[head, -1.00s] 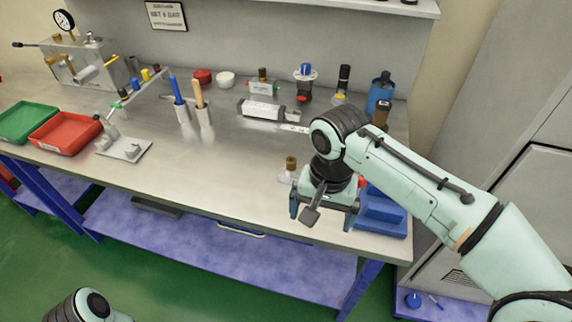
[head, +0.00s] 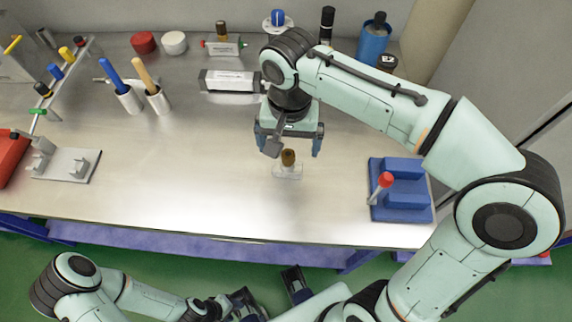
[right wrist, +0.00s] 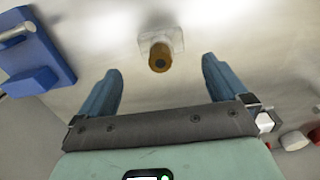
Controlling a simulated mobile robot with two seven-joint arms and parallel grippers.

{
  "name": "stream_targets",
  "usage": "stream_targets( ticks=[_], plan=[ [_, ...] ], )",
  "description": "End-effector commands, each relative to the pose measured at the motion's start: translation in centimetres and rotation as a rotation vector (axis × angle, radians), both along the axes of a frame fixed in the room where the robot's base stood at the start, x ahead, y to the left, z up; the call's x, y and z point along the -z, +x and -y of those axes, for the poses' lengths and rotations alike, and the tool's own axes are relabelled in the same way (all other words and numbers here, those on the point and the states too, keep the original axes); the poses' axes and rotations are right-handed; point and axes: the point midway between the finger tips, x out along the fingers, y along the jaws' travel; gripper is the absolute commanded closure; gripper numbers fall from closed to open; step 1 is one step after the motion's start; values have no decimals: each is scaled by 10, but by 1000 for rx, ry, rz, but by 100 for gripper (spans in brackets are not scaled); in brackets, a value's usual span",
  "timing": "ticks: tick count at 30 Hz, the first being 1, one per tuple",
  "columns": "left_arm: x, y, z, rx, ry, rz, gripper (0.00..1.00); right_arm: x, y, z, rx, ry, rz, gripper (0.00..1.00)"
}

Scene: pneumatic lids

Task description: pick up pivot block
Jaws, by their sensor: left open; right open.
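A small pale, see-through block with a brown-gold post, which I take for the pivot block (head: 287,170), stands on the bench in the head view. In the right wrist view this block (right wrist: 162,48) is at the top middle, its post pointing toward the camera. My right gripper (head: 288,145) is open just behind it in the picture; the block's post lines up between the fingers. In the right wrist view the open fingers of my right gripper (right wrist: 162,68) flank the post without touching it. My left gripper (head: 270,294) is open and empty, low in front of the bench.
A blue stepped block (head: 402,200) with a red-tipped pin is to the right. A grey labelled cylinder (head: 230,81) lies behind my right gripper. Two cups (head: 157,100) holding handled tools and a grey plate (head: 66,165) are to the left. The bench (head: 190,180) between is clear.

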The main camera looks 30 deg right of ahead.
Motion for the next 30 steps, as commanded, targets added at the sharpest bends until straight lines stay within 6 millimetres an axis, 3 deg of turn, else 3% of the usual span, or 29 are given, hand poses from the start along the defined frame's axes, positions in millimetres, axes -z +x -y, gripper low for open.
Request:
stream_targets(
  ticks=[3, 10, 18, 28, 30],
  plan=[
    [4, 1, 0, -1, 0, 6, 57, 20, 0, 0, 1, -1, -2, 0],
    [7, 3, 0, -2, 1, 11, 57, 36, -1, -1, 1, 0, -1, 0],
    [14, 6, 0, -4, 4, 24, 57, 75, -3, -3, 1, 0, -1, 0],
    [14, 7, 0, -5, 4, 27, 57, 80, -3, -3, 1, 0, 1, 0],
    [14, 7, 0, -5, 4, 26, 57, 80, -3, -3, 1, 0, 1, 23]
  ],
)
